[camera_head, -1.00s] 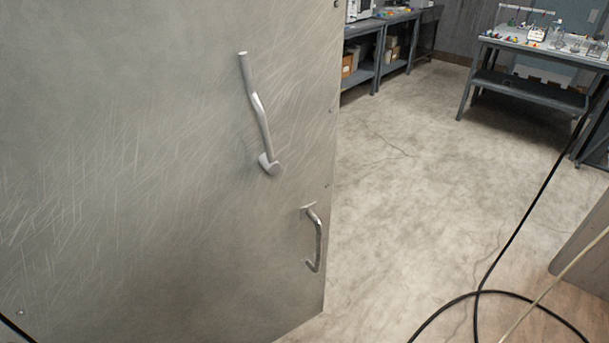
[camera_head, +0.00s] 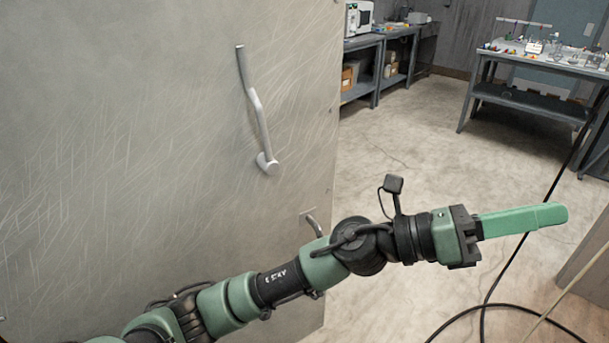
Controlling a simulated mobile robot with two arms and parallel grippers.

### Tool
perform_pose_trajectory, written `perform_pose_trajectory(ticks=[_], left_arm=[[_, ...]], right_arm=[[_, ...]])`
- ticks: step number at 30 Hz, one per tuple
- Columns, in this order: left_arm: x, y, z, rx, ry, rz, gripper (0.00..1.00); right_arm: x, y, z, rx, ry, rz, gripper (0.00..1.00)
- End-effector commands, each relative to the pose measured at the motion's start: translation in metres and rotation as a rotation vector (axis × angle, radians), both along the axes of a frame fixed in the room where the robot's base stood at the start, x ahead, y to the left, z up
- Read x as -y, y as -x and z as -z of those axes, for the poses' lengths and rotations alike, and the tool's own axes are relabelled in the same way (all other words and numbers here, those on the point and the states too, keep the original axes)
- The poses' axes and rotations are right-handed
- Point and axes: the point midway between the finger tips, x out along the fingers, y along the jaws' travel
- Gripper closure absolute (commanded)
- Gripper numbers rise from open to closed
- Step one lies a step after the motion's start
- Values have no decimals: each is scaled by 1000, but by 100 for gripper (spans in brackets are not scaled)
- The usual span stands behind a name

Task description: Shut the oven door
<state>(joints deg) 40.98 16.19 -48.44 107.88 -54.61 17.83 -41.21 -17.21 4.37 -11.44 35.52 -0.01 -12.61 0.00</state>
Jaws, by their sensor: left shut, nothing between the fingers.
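The oven door (camera_head: 120,130) is a large scratched metal panel that fills the left of the head view. It carries a long bent lever handle (camera_head: 257,112) and a smaller pull handle (camera_head: 313,222) lower down near its right edge. My left arm crosses in front of the door's lower part and hides most of the small handle. My left gripper (camera_head: 562,214), with green fingers, is shut and empty. It points right, past the door's right edge, over the floor. It appears apart from the door. My right gripper is not in view.
A grey workbench (camera_head: 520,102) with small items stands at the back right. Grey shelving benches (camera_head: 375,85) with boxes stand behind the door's edge. Black cables (camera_head: 480,310) loop on the floor at lower right. The concrete floor (camera_head: 395,150) between is clear.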

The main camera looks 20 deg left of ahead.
Motion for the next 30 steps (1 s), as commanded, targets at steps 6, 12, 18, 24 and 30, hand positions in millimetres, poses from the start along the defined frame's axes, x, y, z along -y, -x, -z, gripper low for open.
perform_pose_trajectory(ticks=[6, 12, 18, 24, 30], left_arm=[[14, 12, 102, 796, -753, 285, 100], [-132, -84, 143, 1181, -1558, 564, 100], [-268, -130, 83, 1128, -2086, 749, 100], [-312, -134, 55, 1049, -2241, 813, 100], [-321, -139, 76, 1044, -2242, 817, 100]], right_arm=[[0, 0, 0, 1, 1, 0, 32], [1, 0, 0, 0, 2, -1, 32], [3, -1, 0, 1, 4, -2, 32], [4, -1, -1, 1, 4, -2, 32], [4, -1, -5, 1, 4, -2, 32]])
